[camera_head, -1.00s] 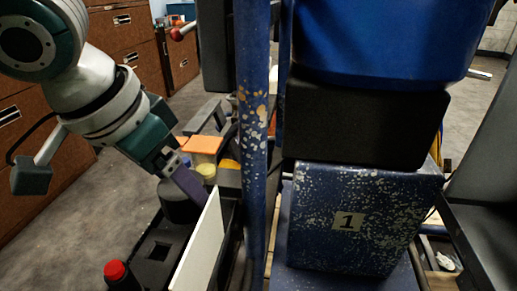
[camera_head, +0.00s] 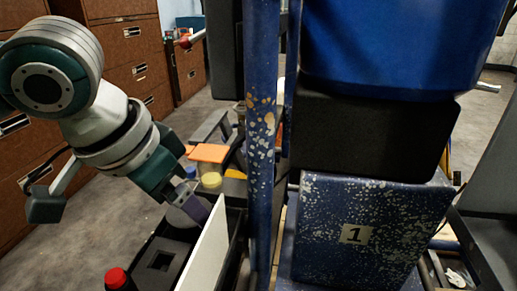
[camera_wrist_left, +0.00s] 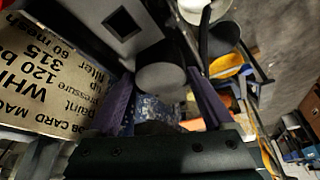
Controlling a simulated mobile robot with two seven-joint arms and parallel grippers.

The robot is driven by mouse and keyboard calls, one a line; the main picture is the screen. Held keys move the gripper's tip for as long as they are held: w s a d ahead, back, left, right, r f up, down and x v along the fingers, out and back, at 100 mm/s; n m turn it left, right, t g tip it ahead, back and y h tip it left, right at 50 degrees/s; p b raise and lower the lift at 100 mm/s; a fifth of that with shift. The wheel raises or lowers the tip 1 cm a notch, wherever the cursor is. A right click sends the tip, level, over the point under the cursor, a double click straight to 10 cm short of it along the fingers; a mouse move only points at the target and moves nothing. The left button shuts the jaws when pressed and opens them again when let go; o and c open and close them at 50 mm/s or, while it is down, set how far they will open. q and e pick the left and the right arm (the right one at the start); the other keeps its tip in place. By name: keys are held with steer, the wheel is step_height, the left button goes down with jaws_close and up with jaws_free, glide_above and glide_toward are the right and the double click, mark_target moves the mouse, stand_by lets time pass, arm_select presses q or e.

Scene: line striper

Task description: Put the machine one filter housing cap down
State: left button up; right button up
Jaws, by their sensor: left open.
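My left gripper (camera_head: 192,205) reaches down into the dark tray (camera_head: 150,235) left of the blue post. In the left wrist view my left gripper (camera_wrist_left: 161,84) has its purple fingers apart, one on each side of a plain grey round cap (camera_wrist_left: 160,79). I take this for the filter housing cap. It lies beside the block with a square hole. In the head view the cap (camera_head: 180,218) is partly hidden by the finger. I cannot tell whether a finger still touches it. The speckled blue machine marked 1 (camera_head: 365,225) stands at the right. My right gripper is out of view.
A job card (camera_wrist_left: 50,75) stands along the tray's right side, its pale back (camera_head: 205,255) toward the head camera. A red-topped item (camera_head: 117,278) is at the tray's near end. An orange-lidded container (camera_head: 210,154) and a yellow-lidded jar (camera_head: 211,180) stand behind.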

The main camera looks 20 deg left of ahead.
arm_select(q)
steer(key=p+v, duration=0.3)
steer(key=v, duration=0.8)
steer(key=shift+r+p, duration=0.25)
steer(key=shift+p, duration=0.1)
steer(key=shift+s, duration=0.15)
